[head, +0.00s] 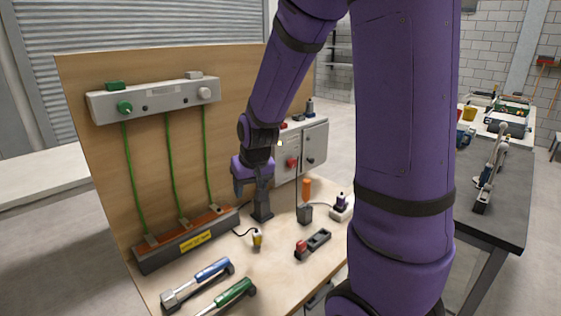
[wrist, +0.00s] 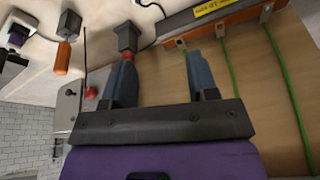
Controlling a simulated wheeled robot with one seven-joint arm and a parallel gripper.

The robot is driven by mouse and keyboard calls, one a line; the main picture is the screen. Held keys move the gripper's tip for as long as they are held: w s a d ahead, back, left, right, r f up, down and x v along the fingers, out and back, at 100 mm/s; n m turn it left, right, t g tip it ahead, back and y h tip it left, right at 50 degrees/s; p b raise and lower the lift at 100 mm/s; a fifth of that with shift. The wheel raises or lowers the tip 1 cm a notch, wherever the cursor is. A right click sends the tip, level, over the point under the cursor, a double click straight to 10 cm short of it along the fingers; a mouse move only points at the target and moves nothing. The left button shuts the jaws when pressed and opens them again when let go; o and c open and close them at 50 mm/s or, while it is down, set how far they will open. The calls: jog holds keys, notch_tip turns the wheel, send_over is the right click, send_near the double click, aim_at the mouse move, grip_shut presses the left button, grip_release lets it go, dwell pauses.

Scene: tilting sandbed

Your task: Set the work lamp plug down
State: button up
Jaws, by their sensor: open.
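A small yellow and white plug (head: 256,239) with a black cable stands on the bench board, in front of the dark strip; I take it for the work lamp plug, though no label on it is readable. Part of it shows at the top edge of the wrist view (wrist: 147,3). My gripper (head: 250,191) is above and behind it, apart from it. In the wrist view its two fingers (wrist: 160,58) are spread with nothing between them. A dark block with a reddish top (wrist: 127,38) is just beyond the left fingertip.
A dark holder with an orange handle (head: 306,190) and a white socket with a dark plug (head: 341,207) stand to the right. A red-ended black tool (head: 313,244) and blue and green handled tools (head: 212,271) lie in front. Green cords (head: 170,165) hang at the left.

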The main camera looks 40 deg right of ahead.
jog(key=s+a+r+n, duration=0.1)
jog(key=s+a+r, duration=0.2)
jog(key=s+r, duration=0.6)
jog(key=s+a+r+n+t, duration=0.1)
jog(key=s+a+r, duration=0.3)
jog(key=s+r, duration=0.4)
jog(key=s+n, duration=0.1)
jog(key=s, duration=0.2)
jog(key=shift+s+a+r+t+y, duration=0.25)
jog(key=shift+s+r+t+y, duration=0.05)
jog(key=shift+s+r, duration=0.05)
